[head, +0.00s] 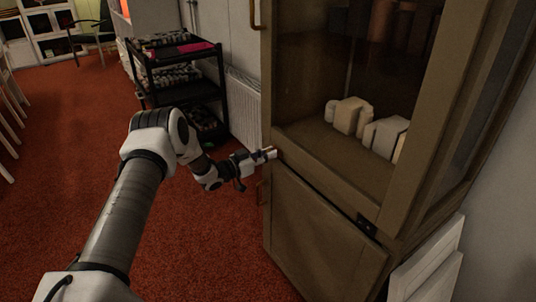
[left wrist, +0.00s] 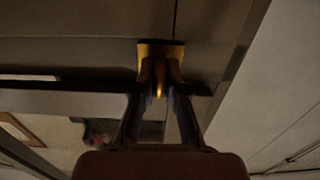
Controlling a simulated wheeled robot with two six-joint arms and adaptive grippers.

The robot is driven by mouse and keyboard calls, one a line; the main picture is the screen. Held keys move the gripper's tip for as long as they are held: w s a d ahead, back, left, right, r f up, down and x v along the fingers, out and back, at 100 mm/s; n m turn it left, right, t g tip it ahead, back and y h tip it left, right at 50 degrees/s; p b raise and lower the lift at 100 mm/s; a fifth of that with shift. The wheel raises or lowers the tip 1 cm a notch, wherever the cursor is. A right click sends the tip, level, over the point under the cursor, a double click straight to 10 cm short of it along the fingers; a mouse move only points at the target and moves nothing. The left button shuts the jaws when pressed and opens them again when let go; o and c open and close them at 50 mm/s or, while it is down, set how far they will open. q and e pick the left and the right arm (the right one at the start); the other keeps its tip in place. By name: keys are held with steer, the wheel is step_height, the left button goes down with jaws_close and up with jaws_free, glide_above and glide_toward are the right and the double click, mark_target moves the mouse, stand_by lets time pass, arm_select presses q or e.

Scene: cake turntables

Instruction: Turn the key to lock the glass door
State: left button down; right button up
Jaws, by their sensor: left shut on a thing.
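The cabinet's glass door (head: 345,75) is the upper front of a brown wooden cabinet and appears closed. My left gripper (head: 266,154) is at the left edge of the cabinet front, just below the glass. In the left wrist view, a brass-coloured key (left wrist: 160,52) sits between the fingertips of my left gripper (left wrist: 160,85), which are shut on it. The key's head is against the dark cabinet front. The keyhole is hidden, and the key's turn angle is hard to tell. My right gripper is not in view.
A black shelf cart (head: 180,75) and a radiator (head: 243,110) stand behind. Pale block-like objects (head: 350,115) are behind the glass. Red carpet (head: 70,150) is open to the left.

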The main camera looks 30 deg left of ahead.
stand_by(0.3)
arm_select(q)
steer(key=c, duration=1.2)
jaws_free()
steer(key=v, duration=1.2)
steer(key=shift+f, duration=0.1)
